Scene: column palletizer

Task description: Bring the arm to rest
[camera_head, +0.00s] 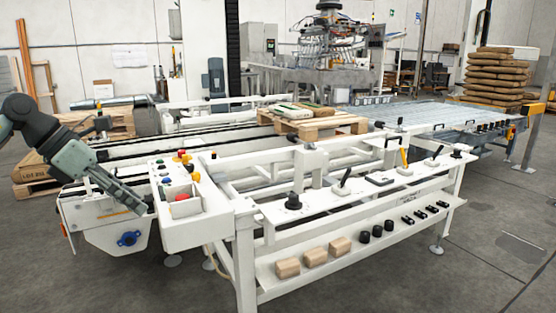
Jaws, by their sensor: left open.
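My left arm (35,127) comes in from the left edge, bent at the elbow, with its forearm slanting down to the right. My left gripper (136,204) is open, its fingers pointing down and to the right. In the picture it overlaps the white machine frame just left of the control box (195,232); I cannot tell whether it touches. Nothing shows between its fingers. My right arm and right gripper are not in view.
A long white bench (300,207) bears levers and knobs. Its lower shelf (340,258) holds tan blocks and black parts. A wooden pallet (312,124) with sacks sits on the conveyor. Stacked sacks (497,75) stand at the back right. Floor is free at front left.

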